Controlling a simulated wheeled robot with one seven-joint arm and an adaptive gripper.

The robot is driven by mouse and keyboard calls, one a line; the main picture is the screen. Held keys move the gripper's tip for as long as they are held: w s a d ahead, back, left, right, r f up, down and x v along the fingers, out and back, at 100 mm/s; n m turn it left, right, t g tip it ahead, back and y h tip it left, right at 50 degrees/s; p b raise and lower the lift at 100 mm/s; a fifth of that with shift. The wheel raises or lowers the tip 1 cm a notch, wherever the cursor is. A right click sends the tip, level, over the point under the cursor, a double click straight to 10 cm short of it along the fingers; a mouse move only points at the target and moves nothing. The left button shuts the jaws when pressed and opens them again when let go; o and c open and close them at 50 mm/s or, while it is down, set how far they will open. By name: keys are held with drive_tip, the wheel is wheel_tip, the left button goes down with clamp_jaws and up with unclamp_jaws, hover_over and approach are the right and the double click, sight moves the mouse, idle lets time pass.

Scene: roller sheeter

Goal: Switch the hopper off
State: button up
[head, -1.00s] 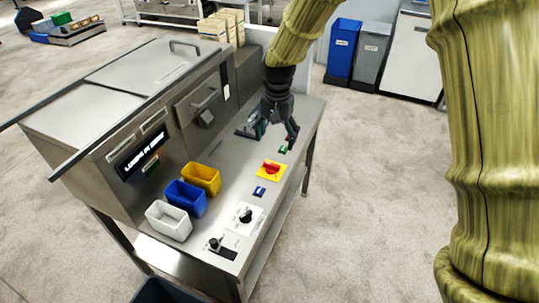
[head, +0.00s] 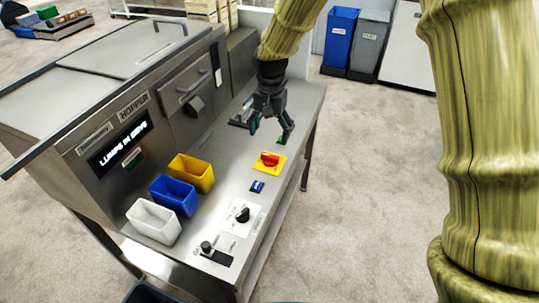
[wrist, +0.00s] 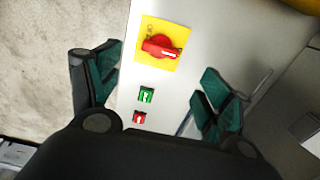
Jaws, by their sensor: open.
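The hopper (head: 60,110) is a steel bin with a sign reading HOPPER and a lit display, at the left of the console in the head view. A red rotary switch on a yellow plate (head: 269,161) sits on the console top. It also shows in the wrist view (wrist: 160,47), its handle lying roughly crosswise. A green button (wrist: 146,95) and a red button (wrist: 139,117) lie beside it in the wrist view, mostly hidden by a finger in the head view. My gripper (head: 268,132) is open and empty, pointing down above these buttons, its fingers either side in the wrist view (wrist: 160,90).
White (head: 153,222), blue (head: 173,197) and yellow (head: 191,172) bins stand on the console's left. A black knob on a white plate (head: 242,214) and a black lever control (head: 208,248) lie nearer. Carpet is clear right of the console.

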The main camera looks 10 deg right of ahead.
sight(270, 156)
wheel_tip(270, 156, down, 10)
drive_tip(key=shift+r+p, duration=0.1)
drive_tip(key=shift+p, duration=0.45)
drive_tip(key=shift+c, duration=0.4)
drive_tip(key=c, duration=0.9)
